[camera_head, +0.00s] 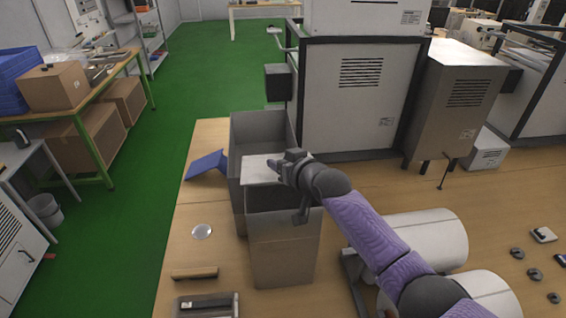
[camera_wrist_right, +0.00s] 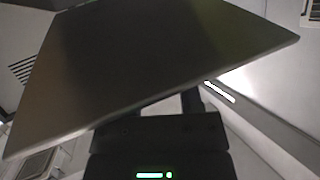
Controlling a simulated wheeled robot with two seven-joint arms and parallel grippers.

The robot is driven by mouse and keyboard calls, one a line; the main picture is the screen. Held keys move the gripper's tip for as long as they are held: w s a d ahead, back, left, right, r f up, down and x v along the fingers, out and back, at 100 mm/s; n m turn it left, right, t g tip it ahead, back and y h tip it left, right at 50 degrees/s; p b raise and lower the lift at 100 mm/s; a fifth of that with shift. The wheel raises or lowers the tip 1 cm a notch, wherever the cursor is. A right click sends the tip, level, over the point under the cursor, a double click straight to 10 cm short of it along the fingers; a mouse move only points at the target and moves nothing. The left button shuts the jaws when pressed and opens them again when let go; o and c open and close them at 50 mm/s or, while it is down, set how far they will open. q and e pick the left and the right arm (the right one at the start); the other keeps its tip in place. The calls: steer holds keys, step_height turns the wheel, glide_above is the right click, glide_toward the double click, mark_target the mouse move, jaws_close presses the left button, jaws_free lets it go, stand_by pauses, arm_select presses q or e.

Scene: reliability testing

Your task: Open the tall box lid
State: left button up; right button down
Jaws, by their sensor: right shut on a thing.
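A tall grey-brown box (camera_head: 283,255) stands upright on the wooden table in the head view. A second tall grey open-topped part (camera_head: 262,128) rises directly behind it; I cannot tell whether the two are joined. A light flat lid panel (camera_head: 262,171) lies across between them, above the front box. My right gripper (camera_head: 279,168) is shut on this lid at its right side. In the right wrist view the lid (camera_wrist_right: 150,60) is a large dark tilted plate in front of the gripper, hiding the fingertips. My left gripper is not in view.
A blue angled piece (camera_head: 207,165) lies left of the boxes. A round clear disc (camera_head: 202,232), a brown bar (camera_head: 195,273) and a tray (camera_head: 229,312) lie on the table (camera_head: 185,212). White cylinders (camera_head: 430,236) lie to the right beneath my arm. A large white machine (camera_head: 355,95) stands behind.

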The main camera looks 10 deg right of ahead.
steer(key=shift+w+r+g, duration=0.25)
steer(key=shift+w+r, duration=0.05)
steer(key=shift+r, duration=0.2)
steer(key=shift+w+r+g, duration=0.25)
steer(key=shift+w+r, duration=0.05)
steer(key=shift+r, duration=0.2)
steer(key=shift+w+r+m+g, duration=0.4)
steer(key=shift+w+r+g, duration=0.3)
steer(key=shift+w, duration=0.05)
steer(key=shift+c, duration=1.5)
jaws_free()
steer(key=shift+s+r, duration=0.1)
steer(key=shift+r, duration=0.05)
steer(key=p+v, duration=0.2)
steer(key=v, duration=0.7)
steer(key=shift+s+r, duration=0.2)
steer(key=shift+s, duration=0.05)
